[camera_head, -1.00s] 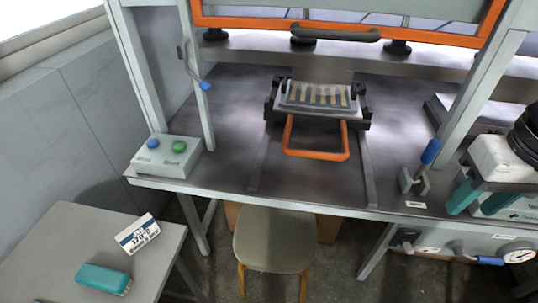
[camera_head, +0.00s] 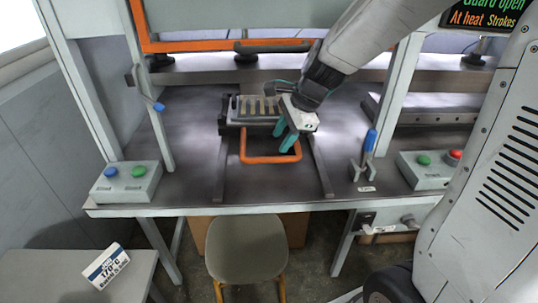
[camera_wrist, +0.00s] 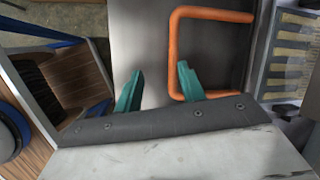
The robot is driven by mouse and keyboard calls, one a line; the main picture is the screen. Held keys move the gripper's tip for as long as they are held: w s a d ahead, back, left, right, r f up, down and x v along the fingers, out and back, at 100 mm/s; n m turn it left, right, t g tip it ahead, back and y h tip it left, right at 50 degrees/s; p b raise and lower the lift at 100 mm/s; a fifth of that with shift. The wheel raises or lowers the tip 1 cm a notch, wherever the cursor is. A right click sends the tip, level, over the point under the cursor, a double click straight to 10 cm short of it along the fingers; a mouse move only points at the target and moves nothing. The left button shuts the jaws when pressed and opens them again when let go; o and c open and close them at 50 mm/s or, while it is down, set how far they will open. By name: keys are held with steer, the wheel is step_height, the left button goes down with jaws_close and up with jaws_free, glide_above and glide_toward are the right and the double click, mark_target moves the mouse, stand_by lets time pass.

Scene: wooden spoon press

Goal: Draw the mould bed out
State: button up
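The mould bed (camera_head: 236,121) is a dark-framed tray with a row of pale spoon-shaped strips, lying between two rails on the press table. Its orange U-shaped handle (camera_head: 270,159) points toward the front; it also shows in the wrist view (camera_wrist: 173,52). My gripper (camera_head: 285,137) is above the right part of the handle, its teal fingers pointing down. In the wrist view my gripper (camera_wrist: 158,78) is open and empty. The handle's front bar appears between the fingers in that picture, but the height gap cannot be told. My gripper partly hides the bed's right end.
The raised orange-framed guard (camera_head: 220,46) has a dark handle. A blue-handled lever (camera_head: 370,142) stands right of the rails. Button boxes sit at left (camera_head: 127,184) and right (camera_head: 425,170). A stool (camera_head: 246,248) stands in front.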

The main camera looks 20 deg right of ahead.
mark_target(268, 158)
steer(key=w+f+m, duration=0.1)
steer(key=f, duration=0.2)
steer(key=w+a+f, duration=0.1)
steer(key=w+f, duration=0.1)
steer(key=f, duration=0.1)
steer(key=w+f+m, duration=0.1)
steer(key=w+f, duration=0.1)
steer(key=f, duration=0.1)
steer(key=shift+a+f+m, duration=0.15)
steer(key=shift+a+m, duration=0.15)
jaws_close()
